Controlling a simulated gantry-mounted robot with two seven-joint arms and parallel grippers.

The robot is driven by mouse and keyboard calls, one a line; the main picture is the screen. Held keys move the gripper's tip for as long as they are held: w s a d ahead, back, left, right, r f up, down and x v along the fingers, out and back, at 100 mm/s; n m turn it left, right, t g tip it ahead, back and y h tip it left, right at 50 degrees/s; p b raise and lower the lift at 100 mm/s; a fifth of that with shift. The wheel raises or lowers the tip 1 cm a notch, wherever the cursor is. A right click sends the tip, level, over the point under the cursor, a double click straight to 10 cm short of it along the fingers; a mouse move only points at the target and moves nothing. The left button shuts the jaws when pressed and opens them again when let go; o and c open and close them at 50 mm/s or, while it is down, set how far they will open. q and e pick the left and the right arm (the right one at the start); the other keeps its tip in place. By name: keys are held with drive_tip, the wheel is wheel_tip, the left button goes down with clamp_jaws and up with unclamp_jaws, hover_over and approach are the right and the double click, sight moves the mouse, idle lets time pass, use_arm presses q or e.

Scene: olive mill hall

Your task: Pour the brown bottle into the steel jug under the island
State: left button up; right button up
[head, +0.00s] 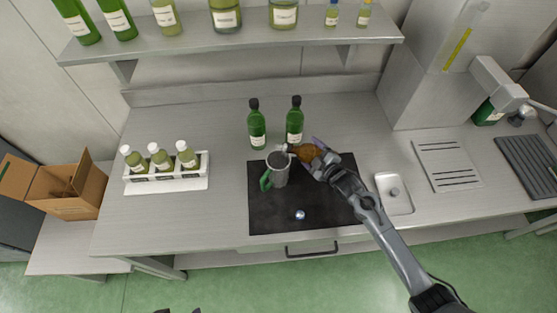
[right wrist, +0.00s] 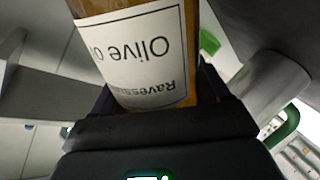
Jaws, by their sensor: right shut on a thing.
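The brown bottle (head: 306,152) is in my right gripper (head: 318,160), tipped over with its neck pointing left toward the steel jug (head: 280,172). Its neck end is at the jug's rim; I cannot tell whether liquid is flowing. In the right wrist view the amber bottle (right wrist: 190,45) fills the jaws, its white label upside down. The jug has a green handle on its left and stands upright on a black mat (head: 270,221) on the counter. Its inside is not clearly visible. Two dark slivers at the bottom edge may be my left gripper (head: 180,310).
Two green bottles (head: 257,130) (head: 295,125) stand just behind the jug. A small shiny ball (head: 300,215) lies on the mat. A white rack (head: 190,178) with three small bottles is at left, a white dish (head: 405,203) at right. A shelf (head: 230,45) with bottles hangs above.

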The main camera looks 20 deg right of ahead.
drive_tip(key=shift+r, duration=0.1)
drive_tip(key=shift+w+d, duration=0.15)
drive_tip(key=shift+d, duration=0.05)
drive_tip(key=shift+n, duration=0.3)
drive_tip(key=shift+d, duration=0.2)
drive_tip(key=shift+a+h, duration=0.1)
drive_tip(key=shift+h, duration=0.2)
drive_tip(key=shift+d+r+n, duration=0.15)
drive_tip(key=shift+d+n, duration=0.05)
drive_tip(key=shift+n, duration=0.1)
drive_tip(key=shift+r, duration=0.1)
